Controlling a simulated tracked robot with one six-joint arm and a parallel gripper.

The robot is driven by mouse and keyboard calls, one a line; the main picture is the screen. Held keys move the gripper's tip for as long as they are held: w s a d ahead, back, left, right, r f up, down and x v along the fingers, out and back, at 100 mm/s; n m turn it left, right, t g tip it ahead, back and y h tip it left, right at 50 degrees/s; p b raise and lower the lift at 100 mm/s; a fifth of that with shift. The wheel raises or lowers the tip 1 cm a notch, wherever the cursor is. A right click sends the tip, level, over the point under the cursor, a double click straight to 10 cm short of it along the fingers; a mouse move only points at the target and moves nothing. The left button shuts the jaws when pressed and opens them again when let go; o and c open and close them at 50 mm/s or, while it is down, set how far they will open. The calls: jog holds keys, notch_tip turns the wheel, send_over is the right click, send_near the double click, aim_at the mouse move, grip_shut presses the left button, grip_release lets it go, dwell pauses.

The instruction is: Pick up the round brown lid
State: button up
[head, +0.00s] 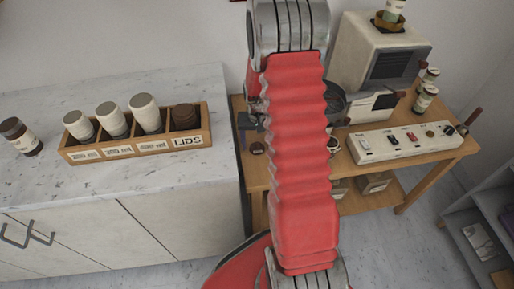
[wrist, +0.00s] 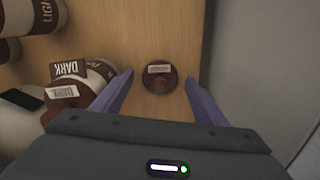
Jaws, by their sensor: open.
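The round brown lid (wrist: 160,82) lies flat on the wooden surface in the wrist view, with a pale label across its top. It also shows as a small dark disc (head: 257,148) near the left edge of the wooden cart in the head view. My gripper (wrist: 159,76) is open and empty. Its two purple fingers stand to the left and right of the lid in the picture, with gaps on both sides. I cannot tell how high the fingertips are above the surface. In the head view my arm hides most of the gripper.
Cups marked DARK and LIGHT (wrist: 42,15) crowd the left of the wrist view. A wooden box (head: 190,141) labelled LIDS holds cups and brown lids on the marble counter (head: 45,195). A coffee machine (head: 380,50) and switch panel (head: 400,142) occupy the cart (head: 440,157).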

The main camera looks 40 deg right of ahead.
jog(key=shift+c, duration=0.3)
jog(key=c, duration=1.1)
